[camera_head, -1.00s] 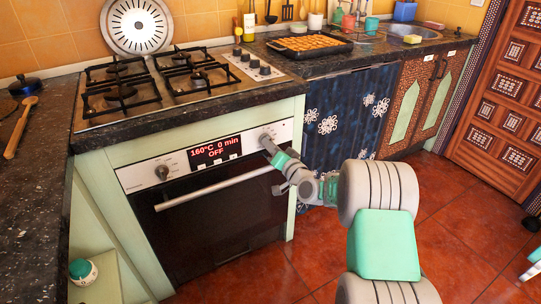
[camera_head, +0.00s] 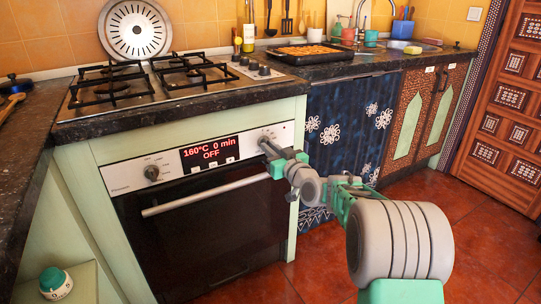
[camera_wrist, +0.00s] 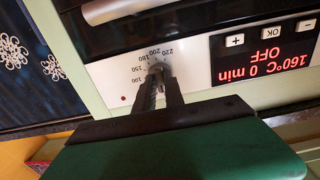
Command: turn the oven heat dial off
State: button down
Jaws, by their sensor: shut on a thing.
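The oven (camera_head: 205,235) has a white control panel with a red display (camera_head: 210,152) reading "160°C 0 min OFF". The heat dial (camera_wrist: 157,70) is at the panel's right end in the head view, with printed numbers from 100 to 220 around it in the wrist view. My gripper (camera_wrist: 158,78) is shut on this dial, its two dark fingers on either side of the knob. In the head view my gripper (camera_head: 265,143) covers most of the dial. The dial's exact pointer angle is hidden by the fingers.
A second knob (camera_head: 151,173) is at the panel's left end. The oven door handle (camera_head: 205,194) runs just below the panel. The gas hob (camera_head: 150,82) and dark counter edge are above. A blue flowered curtain (camera_head: 345,125) hangs to the right. Red floor is open in front.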

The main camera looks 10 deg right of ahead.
dwell(0.5)
jog(key=c, duration=1.4)
grip_release()
jog(key=shift+c, duration=0.2)
jog(key=p+v, duration=0.1)
jog(key=v, duration=0.6)
jog(key=shift+s, duration=0.35)
jog(key=shift+r+p, duration=0.1)
jog(key=shift+p, duration=0.2)
